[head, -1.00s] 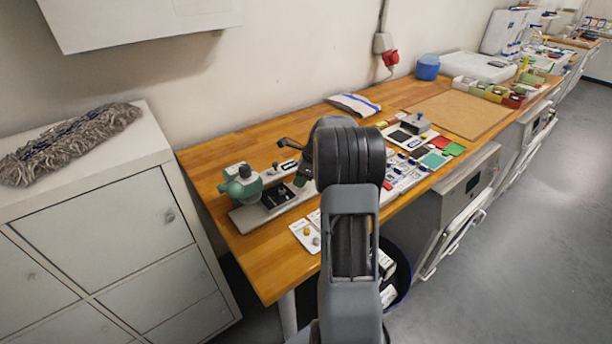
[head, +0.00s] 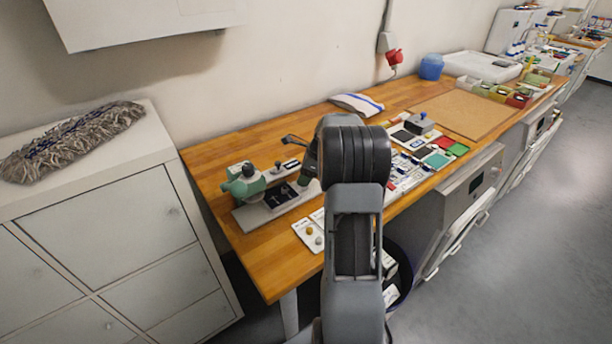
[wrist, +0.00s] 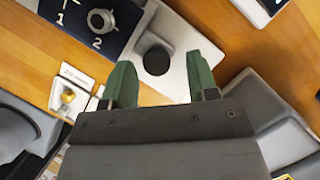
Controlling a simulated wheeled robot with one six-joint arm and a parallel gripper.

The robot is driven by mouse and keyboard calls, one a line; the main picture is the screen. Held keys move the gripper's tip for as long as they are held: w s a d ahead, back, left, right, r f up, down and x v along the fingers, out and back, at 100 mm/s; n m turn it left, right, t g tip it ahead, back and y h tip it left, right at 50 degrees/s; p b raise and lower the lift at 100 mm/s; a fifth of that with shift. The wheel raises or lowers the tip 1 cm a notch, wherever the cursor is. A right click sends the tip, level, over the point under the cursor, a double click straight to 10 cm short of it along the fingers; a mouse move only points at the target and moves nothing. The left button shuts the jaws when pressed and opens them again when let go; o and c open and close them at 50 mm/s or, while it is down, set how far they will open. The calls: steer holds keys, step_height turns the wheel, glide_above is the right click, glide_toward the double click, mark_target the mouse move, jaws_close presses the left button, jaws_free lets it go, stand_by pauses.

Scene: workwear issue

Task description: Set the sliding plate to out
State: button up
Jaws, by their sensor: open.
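A green bench device (head: 243,184) stands on a light grey base (head: 247,217) at the near left part of the wooden bench. A dark plate (head: 280,196) lies on that base, right of the green body; I cannot tell whether it is the sliding plate, or its setting. In the wrist view, my gripper (wrist: 160,80) has its two green fingers apart, with nothing held. Between and beyond them is a light grey plate (wrist: 176,35) with a black round part (wrist: 156,61). In the head view my arm mostly hides the gripper, right of the device.
A dark blue panel (wrist: 75,25) marked 1 and 2 carries a round grey knob (wrist: 102,20). A white card (head: 309,234) with small round pieces lies at the bench's front edge. Cards and trays crowd the bench right of my arm. Bare wood (head: 215,152) shows behind the device.

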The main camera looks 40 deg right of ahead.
steer(key=v, duration=1.3)
steer(key=shift+s+d, duration=0.1)
steer(key=shift+s, duration=0.05)
steer(key=shift+n, duration=0.5)
steer(key=w+a+r+p, duration=0.2)
steer(key=a+p, duration=0.1)
steer(key=shift+a+r+p, duration=0.1)
steer(key=shift+a+p, duration=0.05)
steer(key=shift+p, duration=0.15)
steer(key=f+n+g+h+p, duration=0.1)
steer(key=f+n+p, duration=0.1)
steer(key=f+n, duration=0.3)
steer(key=w+a+f+n+g+h+p, duration=0.1)
steer(key=f+n+p, duration=0.1)
steer(key=f+n, duration=0.3)
steer(key=w+f+n+g+h+p, duration=0.1)
steer(key=f+n+p, duration=0.1)
steer(key=f+n, duration=0.3)
steer(key=shift+a+f+n+p, duration=0.15)
steer(key=shift+n+p, duration=0.15)
steer(key=shift+n, duration=0.8)
